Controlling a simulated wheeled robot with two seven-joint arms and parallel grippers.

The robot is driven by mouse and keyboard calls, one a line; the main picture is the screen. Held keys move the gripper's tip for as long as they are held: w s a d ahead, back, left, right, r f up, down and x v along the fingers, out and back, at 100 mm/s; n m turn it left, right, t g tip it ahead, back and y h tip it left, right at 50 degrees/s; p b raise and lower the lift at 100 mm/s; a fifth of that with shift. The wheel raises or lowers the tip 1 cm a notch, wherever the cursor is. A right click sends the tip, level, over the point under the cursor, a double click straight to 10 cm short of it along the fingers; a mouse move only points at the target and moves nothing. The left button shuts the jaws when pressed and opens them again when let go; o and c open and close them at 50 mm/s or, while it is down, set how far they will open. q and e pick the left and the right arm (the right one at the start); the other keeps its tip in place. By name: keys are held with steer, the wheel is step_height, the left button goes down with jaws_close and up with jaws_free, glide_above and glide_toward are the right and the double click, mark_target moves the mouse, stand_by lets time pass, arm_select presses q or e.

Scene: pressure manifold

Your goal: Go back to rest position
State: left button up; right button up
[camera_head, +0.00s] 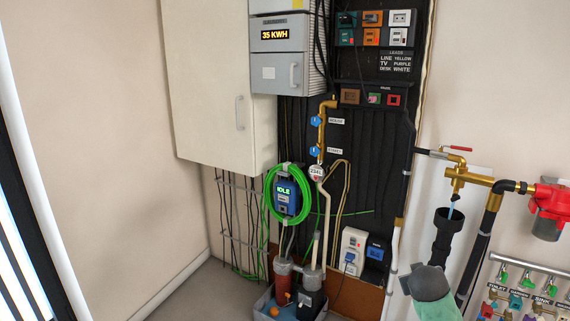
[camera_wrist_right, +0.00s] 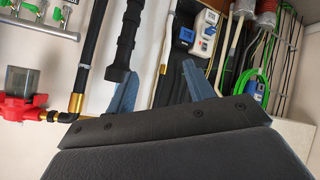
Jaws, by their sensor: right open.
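My right gripper (camera_wrist_right: 157,92) shows in the right wrist view. Its two blue fingers stand apart, with no object seen held between them. A black funnel-topped pipe (camera_wrist_right: 125,40) lies behind the fingers in that view. The same pipe (camera_head: 444,235) shows in the head view below a brass tap (camera_head: 468,180), with a thin bluish stream between them. A grey-green object (camera_head: 432,288) shows at the pipe's lower end; I cannot tell whether it is part of my arm. My left gripper is in neither view.
A red fitting (camera_head: 550,205) and a rack of small valves (camera_head: 520,285) are at the right. A blue charger with a green cable (camera_head: 287,195) hangs in the middle. A grey tub (camera_head: 262,304) stands below it. A beige cabinet (camera_head: 205,80) fills the upper left.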

steer(key=s+a+f+n+g+y+p, duration=0.15)
steer(key=s+a+f, duration=0.25)
steer(key=s+a, duration=0.4)
steer(key=s+a+f+g+y, duration=0.1)
steer(key=s+a+f+y, duration=0.3)
steer(key=s, duration=0.6)
steer(key=s+a+f+g+p, duration=0.1)
steer(key=s+a+f+g, duration=0.15)
steer(key=s+a, duration=0.55)
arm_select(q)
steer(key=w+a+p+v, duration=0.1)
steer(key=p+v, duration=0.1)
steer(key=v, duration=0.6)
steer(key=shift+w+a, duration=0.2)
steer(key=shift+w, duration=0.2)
arm_select(e)
steer(key=s+a+f+g, duration=0.1)
steer(key=s+f, duration=0.3)
steer(key=s, duration=0.4)
steer(key=s+a+f+g, duration=0.1)
steer(key=s+a+f, duration=0.2)
steer(key=s, duration=0.6)
steer(key=shift+s+a+f+g+y, duration=0.2)
steer(key=shift+s+f+g+y, duration=0.1)
steer(key=shift+f+y, duration=0.05)
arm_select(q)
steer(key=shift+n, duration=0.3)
